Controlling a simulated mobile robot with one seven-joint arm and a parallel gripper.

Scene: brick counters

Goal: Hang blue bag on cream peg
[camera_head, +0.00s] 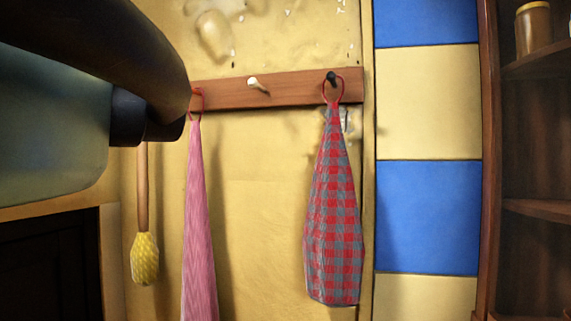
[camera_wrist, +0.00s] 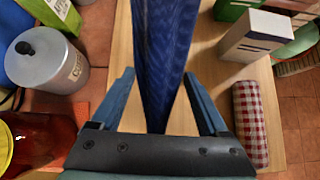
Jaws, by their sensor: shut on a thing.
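The blue bag (camera_wrist: 162,50) hangs between the two fingers of my gripper (camera_wrist: 159,76) in the wrist view. My gripper is shut on it; the bag's top and loop are not clear in this view. The cream peg (camera_head: 256,83) sticks out from the middle of a brown wooden rail (camera_head: 295,89) in the head view, and nothing hangs on it. My gripper and the blue bag do not show in the head view, where my own arm covers the upper left.
A red and grey checked cloth (camera_head: 335,210) hangs by a red loop on a black peg (camera_head: 331,78), right of the cream peg. A pink cloth (camera_head: 198,220) hangs at the left. A shelf (camera_head: 540,65) stands far right. Below my gripper are a grey canister (camera_wrist: 48,60) and boxes (camera_wrist: 255,35).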

